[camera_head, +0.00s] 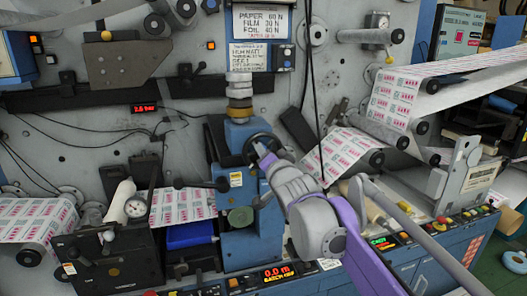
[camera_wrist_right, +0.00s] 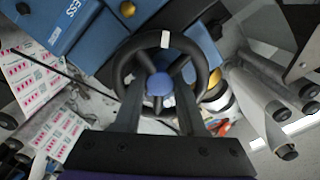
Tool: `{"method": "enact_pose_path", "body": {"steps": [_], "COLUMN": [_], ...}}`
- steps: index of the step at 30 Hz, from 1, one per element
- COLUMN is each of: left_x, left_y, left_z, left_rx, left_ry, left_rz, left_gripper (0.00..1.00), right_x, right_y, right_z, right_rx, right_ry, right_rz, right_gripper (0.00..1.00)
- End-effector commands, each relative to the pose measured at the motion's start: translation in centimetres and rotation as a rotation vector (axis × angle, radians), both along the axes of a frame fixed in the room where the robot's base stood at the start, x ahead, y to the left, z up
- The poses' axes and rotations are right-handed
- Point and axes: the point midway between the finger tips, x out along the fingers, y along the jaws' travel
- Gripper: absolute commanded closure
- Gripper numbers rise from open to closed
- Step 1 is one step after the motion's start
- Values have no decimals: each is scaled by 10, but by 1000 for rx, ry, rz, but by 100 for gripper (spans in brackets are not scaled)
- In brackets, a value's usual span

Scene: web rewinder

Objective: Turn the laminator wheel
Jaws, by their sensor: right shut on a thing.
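The laminator wheel (camera_head: 253,138) is a black handwheel on the front of the blue laminator column. In the right wrist view the wheel (camera_wrist_right: 122,62) faces the camera, with dark spokes, a blue hub cap and a white mark at the top of its rim. My right gripper (camera_head: 264,152) is at the wheel and partly covers it in the head view. In the right wrist view the two dark fingers of the gripper (camera_wrist_right: 160,80) reach in on either side of the hub, shut on the wheel. My left gripper is not in view.
The blue column (camera_head: 238,247) stands between printed webs (camera_head: 183,206) on rollers. A control ledge with buttons and a red display (camera_head: 278,273) runs below. Thin cables hang near my right arm.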

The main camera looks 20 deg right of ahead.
Motion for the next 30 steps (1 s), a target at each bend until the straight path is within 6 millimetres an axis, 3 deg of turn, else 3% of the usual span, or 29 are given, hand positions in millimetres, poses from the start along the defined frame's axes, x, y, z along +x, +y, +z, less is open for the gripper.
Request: {"method": "enact_pose_path", "body": {"steps": [1,2,3,14,30], "left_x": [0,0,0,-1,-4], "left_y": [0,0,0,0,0], "left_z": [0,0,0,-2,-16], "left_rx": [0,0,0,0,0], "left_ry": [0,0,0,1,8], "left_rz": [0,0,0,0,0], "left_gripper": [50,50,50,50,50], "right_x": [0,0,0,-8,-98], "right_y": [0,0,0,0,-4], "right_z": [1,1,1,0,0], "right_rx": [0,0,0,-1,-1], "right_ry": [-2,-2,-2,0,-1], "right_rz": [1,1,1,0,-1], "right_gripper": [100,55,50,50,50]}}
